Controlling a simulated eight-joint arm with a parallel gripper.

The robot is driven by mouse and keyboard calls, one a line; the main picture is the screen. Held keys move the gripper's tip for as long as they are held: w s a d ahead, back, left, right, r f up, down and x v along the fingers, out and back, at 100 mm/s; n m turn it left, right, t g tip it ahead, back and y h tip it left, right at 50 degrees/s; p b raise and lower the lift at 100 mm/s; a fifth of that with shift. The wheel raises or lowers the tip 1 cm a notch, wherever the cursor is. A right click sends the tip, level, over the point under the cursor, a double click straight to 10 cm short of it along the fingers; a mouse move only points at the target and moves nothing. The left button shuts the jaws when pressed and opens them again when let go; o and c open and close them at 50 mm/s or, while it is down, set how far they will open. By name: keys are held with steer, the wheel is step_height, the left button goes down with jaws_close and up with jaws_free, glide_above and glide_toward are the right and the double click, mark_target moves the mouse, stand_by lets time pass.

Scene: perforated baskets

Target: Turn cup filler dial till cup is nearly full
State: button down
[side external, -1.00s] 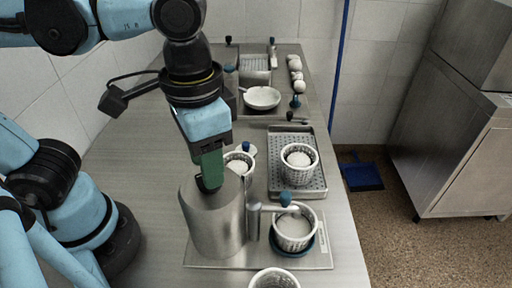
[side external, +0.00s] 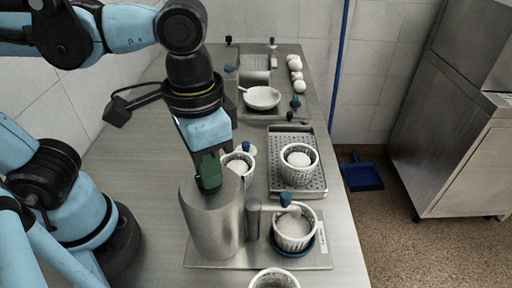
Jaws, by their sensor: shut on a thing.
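The cup filler is a tall steel cylinder (side external: 218,228) on a flat steel plate at the front of the bench. My gripper (side external: 208,174), with green fingers, points down at the cylinder's top and is shut there on the dial, which the fingers mostly hide. To the right, a white perforated cup (side external: 294,242) stands upright on a dark blue round base (side external: 310,250), under a short spout with a blue knob (side external: 286,198). Pale content shows inside the cup below its rim; its exact level is hard to tell.
Another perforated cup (side external: 298,177) stands on a perforated steel tray (side external: 281,188) behind. One cup (side external: 246,176) is just behind the cylinder, and one (side external: 273,279) is cut off at the front edge. A white bowl (side external: 262,102) and several white balls (side external: 296,64) lie farther back.

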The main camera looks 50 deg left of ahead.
steer(key=m, duration=0.4)
steer(key=shift+m, duration=0.3)
steer(key=m, duration=0.3)
steer(key=shift+m, duration=0.4)
steer(key=m, duration=0.3)
steer(key=shift+m, duration=2.1)
steer(key=c, duration=1.1)
jaws_free()
steer(key=shift+r, duration=0.1)
